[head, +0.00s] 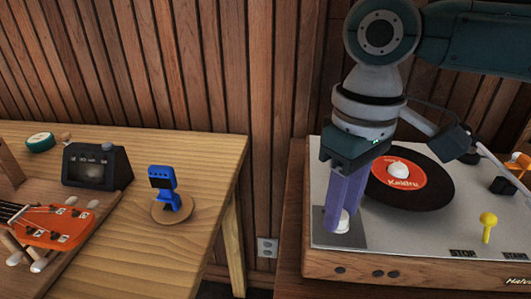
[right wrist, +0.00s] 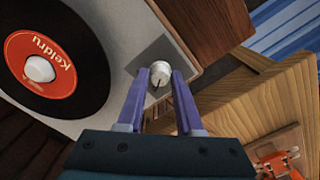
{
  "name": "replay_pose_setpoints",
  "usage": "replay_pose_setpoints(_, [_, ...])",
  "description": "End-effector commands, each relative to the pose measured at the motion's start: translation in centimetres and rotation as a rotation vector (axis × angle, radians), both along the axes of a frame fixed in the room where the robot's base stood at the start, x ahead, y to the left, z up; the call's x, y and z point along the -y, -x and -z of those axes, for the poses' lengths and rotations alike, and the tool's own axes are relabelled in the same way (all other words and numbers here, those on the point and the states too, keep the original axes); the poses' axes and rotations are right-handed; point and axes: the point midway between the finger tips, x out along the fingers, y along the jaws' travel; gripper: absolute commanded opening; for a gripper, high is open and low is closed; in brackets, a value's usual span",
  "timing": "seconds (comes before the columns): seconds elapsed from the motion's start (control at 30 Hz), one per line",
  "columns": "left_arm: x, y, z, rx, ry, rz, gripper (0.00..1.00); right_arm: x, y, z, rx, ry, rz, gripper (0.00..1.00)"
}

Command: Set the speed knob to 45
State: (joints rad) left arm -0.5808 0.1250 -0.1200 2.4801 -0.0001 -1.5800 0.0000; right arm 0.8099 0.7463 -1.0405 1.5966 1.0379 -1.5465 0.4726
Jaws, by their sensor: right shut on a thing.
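The white speed knob (head: 344,222) sits on a grey plate (head: 368,240) at the near left corner of the turntable (head: 420,258). My right gripper (head: 341,226) points down over it with its purple fingers around the knob. In the right wrist view the knob (right wrist: 160,70) lies between the two fingertips of the gripper (right wrist: 161,76), which is shut on it. A short dark line shows on the knob's face. I cannot read any speed marks on the plate. My left gripper is in neither view.
A black record (head: 430,195) with a red label lies right of the gripper. A yellow lever (head: 488,222) and START and STOP labels are at the right. A wooden table (head: 205,170) at the left holds an orange ukulele (head: 50,232), a tuner on a stand (head: 163,180) and a black box (head: 95,165).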

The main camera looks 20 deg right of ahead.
Motion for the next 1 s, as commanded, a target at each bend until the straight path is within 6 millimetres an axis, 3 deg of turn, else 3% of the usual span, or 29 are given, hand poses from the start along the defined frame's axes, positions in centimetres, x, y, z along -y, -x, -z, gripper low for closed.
replay_pose_setpoints(0.37, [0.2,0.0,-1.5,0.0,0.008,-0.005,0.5,0.0,0.0,-0.4,-0.002,-0.001,0.055,0.0])
replay_pose_setpoints(1.0, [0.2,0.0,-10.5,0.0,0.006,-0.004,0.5,-0.1,0.1,-0.6,-0.006,-0.002,0.587,0.0])
